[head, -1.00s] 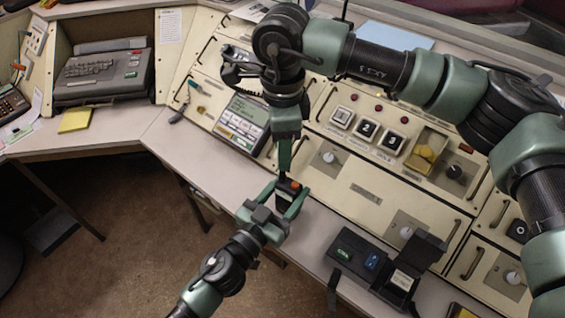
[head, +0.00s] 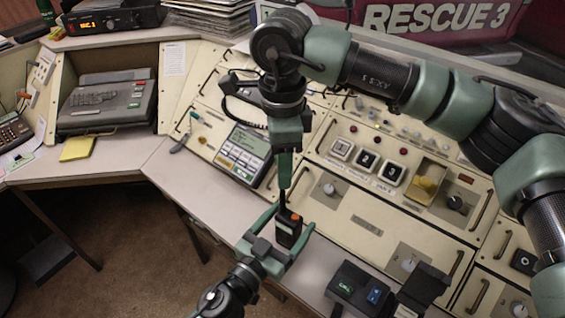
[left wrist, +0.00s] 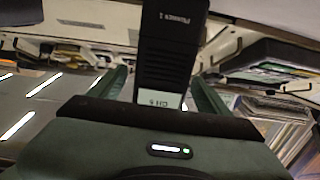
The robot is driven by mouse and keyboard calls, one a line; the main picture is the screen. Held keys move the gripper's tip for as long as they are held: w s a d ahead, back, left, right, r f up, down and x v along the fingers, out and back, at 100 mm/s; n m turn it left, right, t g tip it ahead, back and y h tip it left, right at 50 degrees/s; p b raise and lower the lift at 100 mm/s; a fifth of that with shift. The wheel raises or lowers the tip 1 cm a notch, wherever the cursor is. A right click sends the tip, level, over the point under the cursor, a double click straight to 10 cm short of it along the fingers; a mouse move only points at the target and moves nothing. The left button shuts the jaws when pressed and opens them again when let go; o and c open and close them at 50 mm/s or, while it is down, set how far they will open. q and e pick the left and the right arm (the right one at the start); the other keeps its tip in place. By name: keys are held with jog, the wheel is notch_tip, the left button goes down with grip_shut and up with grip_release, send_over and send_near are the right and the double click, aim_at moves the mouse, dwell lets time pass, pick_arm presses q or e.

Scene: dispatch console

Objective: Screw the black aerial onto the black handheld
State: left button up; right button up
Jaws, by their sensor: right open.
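The black handheld (head: 288,231), with an orange mark on top, is upright between the fingers of my left gripper (head: 293,220). In the left wrist view, the handheld (left wrist: 168,50) stands between both fingers, and its small screen shows. The thin black aerial (head: 282,200) stands at the handheld's top left corner, just below my right gripper (head: 284,182). I cannot tell how far it is threaded in. My right gripper points down above it and is open, its fingers seen nearly edge-on. The aerial's upper end is partly hidden there.
The cream console (head: 350,215) with buttons, knobs and handles lies behind the grippers. A grey phone unit (head: 243,152) is behind my right gripper. A black box with green and blue keys (head: 358,288) sits at the front right. Open floor (head: 120,220) is at lower left.

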aim_at(284, 229)
pick_arm(q)
jog(key=shift+s+a+f, duration=0.1)
jog(key=shift+s+a, duration=0.15)
jog(key=shift+s, duration=0.15)
pick_arm(e)
jog(key=shift+f, duration=0.15)
pick_arm(q)
jog(key=b+v, duration=0.1)
jog(key=v, duration=0.4)
jog(key=shift+s+a+b, duration=0.15)
jog(key=shift+s+b, duration=0.1)
jog(key=shift+b, duration=0.15)
pick_arm(e)
jog(key=shift+f, duration=0.7)
pick_arm(q)
jog(key=shift+s+a, duration=0.35)
jog(key=shift+s, duration=0.2)
pick_arm(e)
jog(key=shift+f, duration=0.15)
